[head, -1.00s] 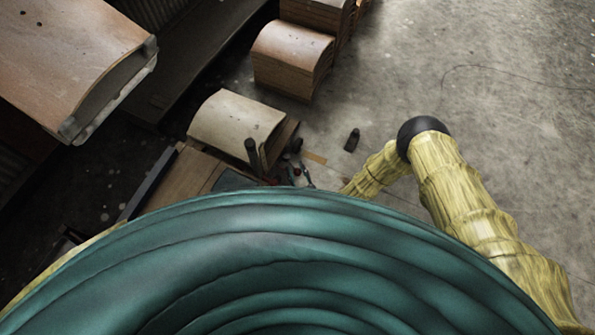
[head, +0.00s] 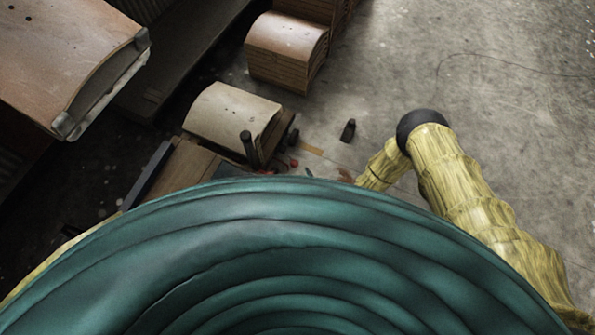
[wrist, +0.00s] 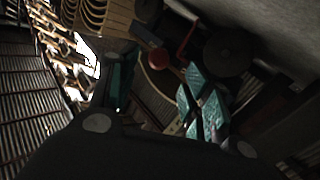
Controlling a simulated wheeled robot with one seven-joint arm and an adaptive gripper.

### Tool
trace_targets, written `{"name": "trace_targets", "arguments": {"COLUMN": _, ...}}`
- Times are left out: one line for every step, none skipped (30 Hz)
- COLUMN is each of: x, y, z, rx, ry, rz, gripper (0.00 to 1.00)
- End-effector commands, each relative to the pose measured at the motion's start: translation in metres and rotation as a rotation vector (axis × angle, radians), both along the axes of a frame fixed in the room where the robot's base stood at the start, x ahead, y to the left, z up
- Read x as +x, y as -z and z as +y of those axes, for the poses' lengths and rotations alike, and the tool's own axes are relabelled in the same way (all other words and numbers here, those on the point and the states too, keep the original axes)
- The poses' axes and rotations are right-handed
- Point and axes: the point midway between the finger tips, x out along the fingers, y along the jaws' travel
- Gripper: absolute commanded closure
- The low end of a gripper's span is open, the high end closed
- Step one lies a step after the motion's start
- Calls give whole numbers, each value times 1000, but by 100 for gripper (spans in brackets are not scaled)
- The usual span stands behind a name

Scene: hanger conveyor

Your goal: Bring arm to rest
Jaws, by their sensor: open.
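My arm (head: 450,170) is bent on the right in the head view, with a black joint at its top. Its forearm drops behind the large teal curved part of my body, which hides my gripper in that view. In the wrist view, my gripper (wrist: 160,88) shows two teal fingers spread well apart, one left and one right, above its dark base. It is open, and no held object shows between the fingers. Beyond the fingers are a small red ball-shaped thing (wrist: 158,58) and dark cluttered parts; their distance is hard to judge.
In the head view, a pale curved-top block (head: 230,113) stands left of centre, with a brown curved stack (head: 287,48) behind it. A large brown panel (head: 65,50) is at upper left. A small black object (head: 348,131) lies on the concrete floor (head: 520,90), mostly clear at right.

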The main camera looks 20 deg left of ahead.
Motion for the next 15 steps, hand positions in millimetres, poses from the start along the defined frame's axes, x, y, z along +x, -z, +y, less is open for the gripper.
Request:
{"name": "trace_targets", "arguments": {"x": -2, "y": 0, "z": -2, "rx": -1, "ry": 0, "rz": 1, "gripper": 51}}
{"name": "trace_targets", "arguments": {"x": -3, "y": 0, "z": -3, "rx": -1, "ry": -1, "rz": 1, "gripper": 51}}
{"name": "trace_targets", "arguments": {"x": -4, "y": 0, "z": -3, "rx": -1, "ry": -1, "rz": 1, "gripper": 51}}
{"name": "trace_targets", "arguments": {"x": -4, "y": 0, "z": -4, "rx": -1, "ry": -1, "rz": 1, "gripper": 51}}
{"name": "trace_targets", "arguments": {"x": -5, "y": 0, "z": -4, "rx": -1, "ry": -1, "rz": 1, "gripper": 51}}
{"name": "trace_targets", "arguments": {"x": -5, "y": 0, "z": -4, "rx": -1, "ry": 0, "rz": 1, "gripper": 51}}
{"name": "trace_targets", "arguments": {"x": -5, "y": 0, "z": -4, "rx": -1, "ry": 0, "rz": 1, "gripper": 51}}
{"name": "trace_targets", "arguments": {"x": -5, "y": 0, "z": -4, "rx": -1, "ry": 0, "rz": 1, "gripper": 51}}
{"name": "trace_targets", "arguments": {"x": -5, "y": 0, "z": -4, "rx": -1, "ry": 0, "rz": 1, "gripper": 51}}
{"name": "trace_targets", "arguments": {"x": -4, "y": 0, "z": -4, "rx": -1, "ry": 0, "rz": 1, "gripper": 51}}
{"name": "trace_targets", "arguments": {"x": -4, "y": 0, "z": -4, "rx": -1, "ry": 0, "rz": 1, "gripper": 51}}
{"name": "trace_targets", "arguments": {"x": -4, "y": 0, "z": -4, "rx": -1, "ry": 0, "rz": 1, "gripper": 51}}
{"name": "trace_targets", "arguments": {"x": -4, "y": 0, "z": -4, "rx": -1, "ry": 0, "rz": 1, "gripper": 51}}
{"name": "trace_targets", "arguments": {"x": -4, "y": 0, "z": -4, "rx": -1, "ry": 0, "rz": 1, "gripper": 51}}
{"name": "trace_targets", "arguments": {"x": -4, "y": 0, "z": -4, "rx": -1, "ry": 0, "rz": 1, "gripper": 51}}
